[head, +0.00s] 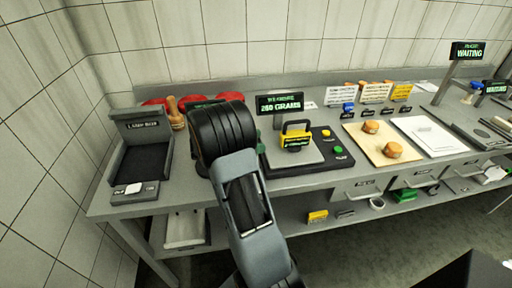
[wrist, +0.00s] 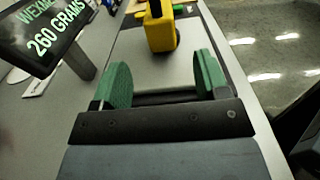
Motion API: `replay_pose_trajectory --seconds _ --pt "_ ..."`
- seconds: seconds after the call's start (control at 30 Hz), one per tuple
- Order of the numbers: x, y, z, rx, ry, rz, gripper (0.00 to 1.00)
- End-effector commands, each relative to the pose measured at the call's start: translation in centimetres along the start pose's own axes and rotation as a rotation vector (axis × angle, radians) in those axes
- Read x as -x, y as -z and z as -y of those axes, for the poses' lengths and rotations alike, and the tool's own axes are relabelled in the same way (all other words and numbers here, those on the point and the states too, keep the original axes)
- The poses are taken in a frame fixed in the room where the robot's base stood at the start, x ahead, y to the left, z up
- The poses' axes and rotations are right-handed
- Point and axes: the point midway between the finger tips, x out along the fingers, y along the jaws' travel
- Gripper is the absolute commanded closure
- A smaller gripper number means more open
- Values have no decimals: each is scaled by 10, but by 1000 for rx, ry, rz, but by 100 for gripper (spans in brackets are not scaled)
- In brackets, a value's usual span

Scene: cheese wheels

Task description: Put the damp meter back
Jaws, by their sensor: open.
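A yellow block-shaped device with a black handle and a small dark display, which looks like the damp meter (head: 295,141), stands upright on the pale plate of the scale (head: 281,159). In the wrist view the yellow device (wrist: 162,34) is ahead of my gripper (wrist: 163,82), just beyond the green finger pads. The pads are apart with nothing between them.
The scale's sign (head: 280,103) reads 260 grams; it also stands close at left in the wrist view (wrist: 45,35). Red items and a wooden-handled tool (head: 175,114) lie behind my arm. A board with two cheese pieces (head: 383,145) and a white sheet (head: 430,136) lie right of the scale.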

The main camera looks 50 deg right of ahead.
Motion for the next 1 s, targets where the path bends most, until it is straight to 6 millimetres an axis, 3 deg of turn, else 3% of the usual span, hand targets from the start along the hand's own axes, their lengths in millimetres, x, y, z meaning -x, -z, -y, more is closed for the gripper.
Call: replay_pose_trajectory --seconds 0.2,0.37,0.47,0.7,0.83,1.0 --pt "7 -1 5 -19 1 -34 32" --pt "25 -1 40 -159 24 -290 32" --pt "50 6 76 -309 68 -562 32" --pt "130 20 158 -642 295 -1209 32" --pt "164 18 187 -756 448 -1461 32" --pt "190 12 208 -830 597 -1648 32"
